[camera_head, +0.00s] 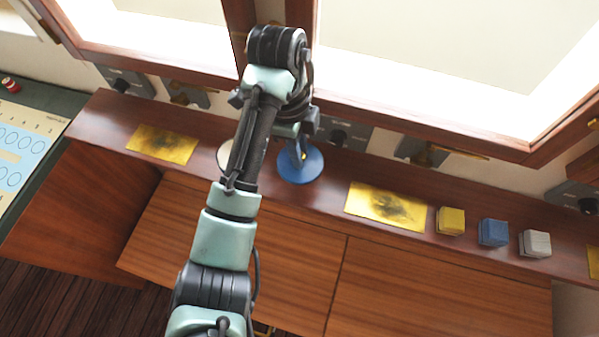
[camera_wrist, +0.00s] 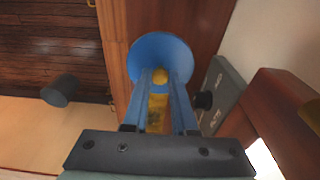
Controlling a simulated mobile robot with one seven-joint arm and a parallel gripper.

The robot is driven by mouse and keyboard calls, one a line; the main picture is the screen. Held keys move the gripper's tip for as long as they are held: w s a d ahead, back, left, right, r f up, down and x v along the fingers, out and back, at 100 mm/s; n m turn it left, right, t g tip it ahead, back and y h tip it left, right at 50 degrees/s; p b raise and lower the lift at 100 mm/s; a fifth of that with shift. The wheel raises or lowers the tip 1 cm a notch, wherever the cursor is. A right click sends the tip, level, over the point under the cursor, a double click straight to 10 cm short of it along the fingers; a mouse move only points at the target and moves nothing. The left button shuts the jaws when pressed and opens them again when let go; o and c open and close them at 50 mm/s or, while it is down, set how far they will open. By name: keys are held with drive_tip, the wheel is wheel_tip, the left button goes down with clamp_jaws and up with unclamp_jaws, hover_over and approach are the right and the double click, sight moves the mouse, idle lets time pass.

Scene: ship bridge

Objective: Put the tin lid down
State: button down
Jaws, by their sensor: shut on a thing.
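The tin lid is a round blue disc (camera_head: 300,174) with a small yellow knob in its middle. In the head view it is over the brown wooden shelf, below the end of my arm; whether it touches the wood I cannot tell. My gripper (camera_head: 301,153) is shut on the lid from above. In the wrist view the blue lid (camera_wrist: 150,46) lies beyond the fingers of my gripper (camera_wrist: 160,88), with the yellow knob between them. A pale round thing (camera_head: 223,156) is mostly hidden behind my arm, left of the lid.
The shelf (camera_head: 330,183) also bears a yellow plate (camera_head: 163,144) at left and another (camera_head: 386,206) right of the lid. Farther right stand a yellow block (camera_head: 451,221), a blue block (camera_head: 493,233) and a grey block (camera_head: 535,244). Window frames and grey wall boxes line the back.

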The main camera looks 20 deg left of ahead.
wheel_tip(320, 180, down, 4)
drive_tip(key=shift+r+b, duration=0.2)
drive_tip(key=shift+b, duration=0.75)
drive_tip(key=shift+f, duration=1.5)
drive_tip(key=shift+f, duration=0.1)
drive_tip(key=c, duration=0.7)
unclamp_jaws()
drive_tip(key=r+p, duration=0.2)
drive_tip(key=r, duration=0.2)
drive_tip(key=a+r+p, duration=0.1)
drive_tip(key=r+p, duration=0.1)
drive_tip(key=r, duration=0.2)
drive_tip(key=r+p, duration=0.2)
drive_tip(key=r, duration=0.2)
drive_tip(key=shift+a+r, duration=0.1)
drive_tip(key=shift+a, duration=0.15)
